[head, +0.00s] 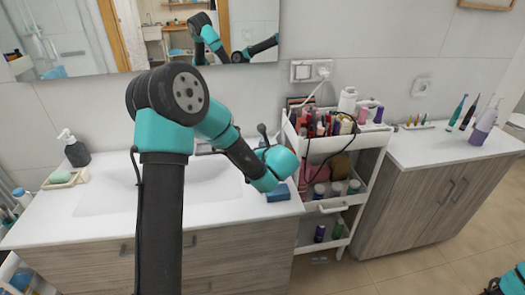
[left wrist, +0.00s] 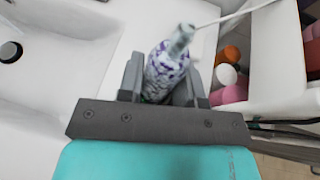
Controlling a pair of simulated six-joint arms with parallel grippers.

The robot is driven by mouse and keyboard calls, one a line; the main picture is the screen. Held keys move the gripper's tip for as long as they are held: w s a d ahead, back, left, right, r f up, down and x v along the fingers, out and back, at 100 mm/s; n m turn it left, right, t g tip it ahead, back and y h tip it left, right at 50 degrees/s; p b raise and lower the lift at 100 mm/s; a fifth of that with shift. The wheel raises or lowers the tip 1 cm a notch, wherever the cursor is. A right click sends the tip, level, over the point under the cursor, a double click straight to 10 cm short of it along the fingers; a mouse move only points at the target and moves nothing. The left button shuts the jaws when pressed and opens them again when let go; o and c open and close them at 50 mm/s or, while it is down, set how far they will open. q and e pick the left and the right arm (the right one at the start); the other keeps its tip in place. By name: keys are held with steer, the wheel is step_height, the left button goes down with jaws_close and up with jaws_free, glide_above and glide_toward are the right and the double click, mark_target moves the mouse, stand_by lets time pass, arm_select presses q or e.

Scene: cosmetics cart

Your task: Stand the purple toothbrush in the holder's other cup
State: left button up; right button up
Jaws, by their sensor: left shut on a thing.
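My left gripper (left wrist: 163,80) is shut on a white thing with purple patterning and a grey tip (left wrist: 166,62). On the right counter a green toothbrush (head: 457,110) and a dark toothbrush (head: 469,111) stand tilted, next to a pale purple container (head: 482,129). I cannot make out the holder or its cups. My right arm shows only at the bottom right corner; its gripper is not in view.
A white cart (head: 335,145) full of cosmetics stands between the sink counter (head: 230,205) and the right counter (head: 420,150).

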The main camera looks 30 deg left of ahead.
arm_select(q)
steer(key=shift+f, duration=0.35)
steer(key=o, duration=1.1)
steer(key=shift+c, duration=0.2)
steer(key=v, duration=1.7)
steer(key=shift+s, duration=0.2)
